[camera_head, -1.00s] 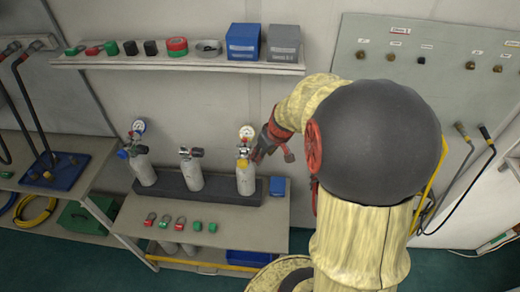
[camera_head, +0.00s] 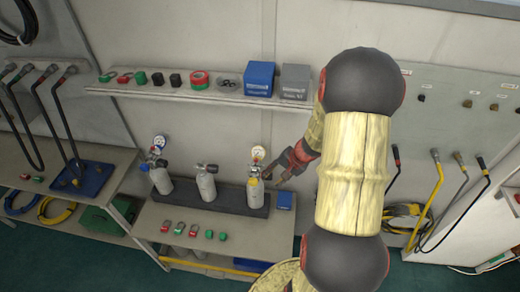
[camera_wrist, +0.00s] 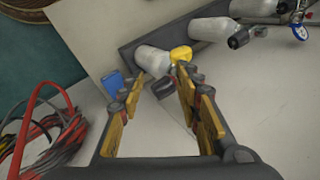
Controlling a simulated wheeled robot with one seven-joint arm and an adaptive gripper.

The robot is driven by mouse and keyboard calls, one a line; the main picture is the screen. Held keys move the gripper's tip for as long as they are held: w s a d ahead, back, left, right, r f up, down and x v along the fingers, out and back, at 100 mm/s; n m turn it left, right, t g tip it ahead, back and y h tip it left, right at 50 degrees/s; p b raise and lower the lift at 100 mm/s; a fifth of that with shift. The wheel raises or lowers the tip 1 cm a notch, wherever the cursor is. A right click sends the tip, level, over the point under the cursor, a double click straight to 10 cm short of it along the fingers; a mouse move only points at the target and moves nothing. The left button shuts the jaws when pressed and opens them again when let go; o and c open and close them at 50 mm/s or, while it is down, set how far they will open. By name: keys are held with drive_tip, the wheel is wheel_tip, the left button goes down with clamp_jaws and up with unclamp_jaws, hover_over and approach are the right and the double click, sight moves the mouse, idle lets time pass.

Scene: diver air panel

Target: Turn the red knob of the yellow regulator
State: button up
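The yellow regulator (camera_head: 254,171) sits on top of the right white cylinder (camera_head: 255,193), with a round white gauge (camera_head: 258,154) above it. Its yellow body also shows in the wrist view (camera_wrist: 181,53), just beyond my right finger. I cannot make out its red knob in either view. My gripper (camera_wrist: 158,78) is open and empty, its two fingers spread wide. In the head view my gripper (camera_head: 284,175) is just right of the yellow regulator; contact cannot be told. Part of the regulator is hidden behind the right finger in the wrist view.
A middle cylinder (camera_head: 207,187) and a left one with a blue regulator (camera_head: 156,162) stand in the same dark rack (camera_head: 230,205). A blue box (camera_head: 284,200) is at the rack's right. A shelf (camera_head: 200,94) with small items hangs above. Padlocks lie in front.

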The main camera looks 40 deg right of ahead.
drive_tip(key=w+r+m+t+p, duration=0.1)
drive_tip(key=w+m+t+p, duration=0.15)
drive_tip(key=m, duration=0.55)
drive_tip(key=m+t+h+b, duration=0.1)
drive_tip(key=m+t, duration=0.1)
drive_tip(key=m, duration=1.1)
approach(256, 160)
drive_tip(key=x, duration=0.7)
drive_tip(key=shift+w+d+f, duration=0.1)
drive_tip(key=shift+w, duration=0.15)
drive_tip(key=shift+c, duration=0.5)
drive_tip(key=c, duration=0.7)
clamp_jaws()
